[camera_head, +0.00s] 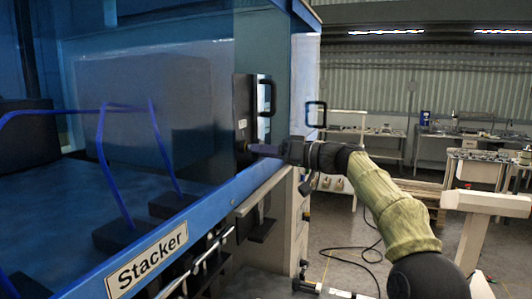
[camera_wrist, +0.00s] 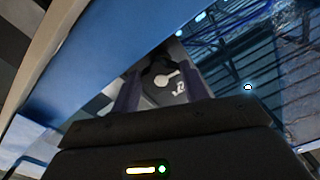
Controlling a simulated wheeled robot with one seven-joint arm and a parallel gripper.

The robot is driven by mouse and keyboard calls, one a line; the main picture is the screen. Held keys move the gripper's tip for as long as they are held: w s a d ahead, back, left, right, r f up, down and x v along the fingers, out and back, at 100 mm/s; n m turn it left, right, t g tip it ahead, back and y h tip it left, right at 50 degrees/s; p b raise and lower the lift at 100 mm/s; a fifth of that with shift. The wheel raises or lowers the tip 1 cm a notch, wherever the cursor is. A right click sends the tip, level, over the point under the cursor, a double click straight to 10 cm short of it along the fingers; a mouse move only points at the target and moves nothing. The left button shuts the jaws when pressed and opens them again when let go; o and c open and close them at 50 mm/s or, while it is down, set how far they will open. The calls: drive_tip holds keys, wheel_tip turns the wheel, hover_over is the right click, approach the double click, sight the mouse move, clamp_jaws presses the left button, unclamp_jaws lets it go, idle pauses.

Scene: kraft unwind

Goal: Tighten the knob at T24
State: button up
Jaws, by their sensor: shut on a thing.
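My gripper (camera_head: 262,150) reaches in from the right, in front of a dark panel (camera_head: 243,105) on the blue machine in the head view. In the wrist view, its two purple-grey fingers (camera_wrist: 161,88) stand on either side of a dark knob (camera_wrist: 152,72). A pale round-ended piece shows at the knob, with a small white marking beside it. The gripper is shut on the knob. In the head view the knob is too small and covered to make out. No T24 label can be read.
The blue Stacker machine (camera_head: 146,259) fills the left, with clear panels and blue tubing behind them. Black handles (camera_head: 266,97) stick out near my gripper. Open floor lies to the right, with a cable (camera_head: 365,250) on it and workbenches (camera_head: 450,145) farther back.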

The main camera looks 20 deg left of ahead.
idle(0.4)
drive_tip(key=o, duration=1)
drive_tip(key=shift+d, duration=0.2)
drive_tip(key=shift+a+r, duration=0.1)
drive_tip(key=shift+a, duration=0.05)
drive_tip(key=shift+r+p, duration=0.3)
drive_tip(key=shift+r, duration=0.65)
wheel_tip(320, 180, up, 8)
drive_tip(key=p, duration=0.5)
drive_tip(key=shift+p, duration=0.3)
drive_tip(key=shift+w, duration=0.1)
